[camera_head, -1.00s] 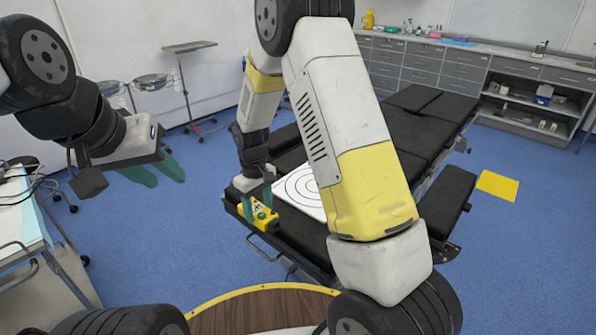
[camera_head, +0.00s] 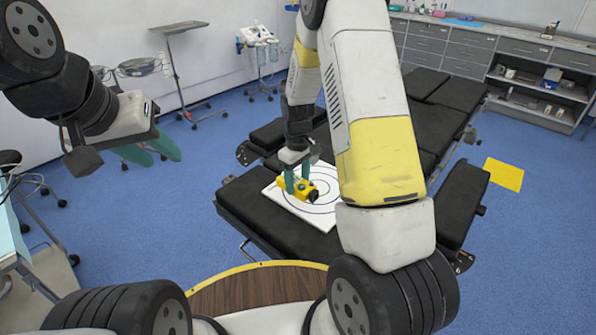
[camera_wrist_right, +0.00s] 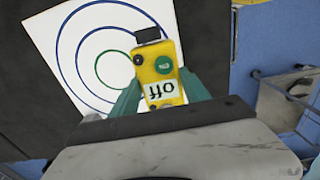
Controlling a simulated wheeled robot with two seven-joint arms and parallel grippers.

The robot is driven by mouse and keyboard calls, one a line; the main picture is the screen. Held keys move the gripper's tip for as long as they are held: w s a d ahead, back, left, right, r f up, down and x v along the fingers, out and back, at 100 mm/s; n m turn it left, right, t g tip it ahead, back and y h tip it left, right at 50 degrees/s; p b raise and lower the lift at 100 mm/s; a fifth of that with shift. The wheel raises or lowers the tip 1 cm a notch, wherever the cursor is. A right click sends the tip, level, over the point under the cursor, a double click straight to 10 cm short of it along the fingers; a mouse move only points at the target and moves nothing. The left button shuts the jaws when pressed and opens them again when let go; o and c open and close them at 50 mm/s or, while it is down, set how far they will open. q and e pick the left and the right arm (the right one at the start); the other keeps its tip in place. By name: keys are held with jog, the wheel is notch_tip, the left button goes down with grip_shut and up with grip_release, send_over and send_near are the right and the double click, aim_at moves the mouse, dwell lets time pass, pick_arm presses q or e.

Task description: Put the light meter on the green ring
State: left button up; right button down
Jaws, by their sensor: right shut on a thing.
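The yellow light meter (camera_head: 319,189) is held in my right gripper (camera_head: 297,184), over the white board (camera_head: 273,192) with concentric rings. In the right wrist view the meter (camera_wrist_right: 157,66), with a dark end and an "off" label, sits between the green fingers of the right gripper (camera_wrist_right: 160,92). The innermost ring, the green ring (camera_wrist_right: 97,68), shows partly there, left of the meter; the meter hides its right part. The rings around it look dark blue. I cannot tell whether the meter touches the board. My left gripper (camera_head: 151,151) is open and empty, well to the left, away from the board.
The board lies on the end of the black operating table (camera_head: 262,226). My right arm covers part of the table. A yellow square (camera_head: 504,174) lies on the floor at the right. A cart (camera_head: 30,262) stands at the left edge, and grey cabinets (camera_head: 470,50) line the back.

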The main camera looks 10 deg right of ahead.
aim_at(307, 187)
jog(key=shift+w+d+f, duration=0.1)
jog(key=shift+w+d, duration=0.1)
jog(key=shift+d, duration=0.85)
jog(key=f, duration=0.1)
jog(key=d+f, duration=0.1)
jog(key=f, duration=0.1)
jog(key=shift+f, duration=0.3)
jog(key=shift+f, duration=0.15)
jog(key=c, duration=0.5)
grip_release()
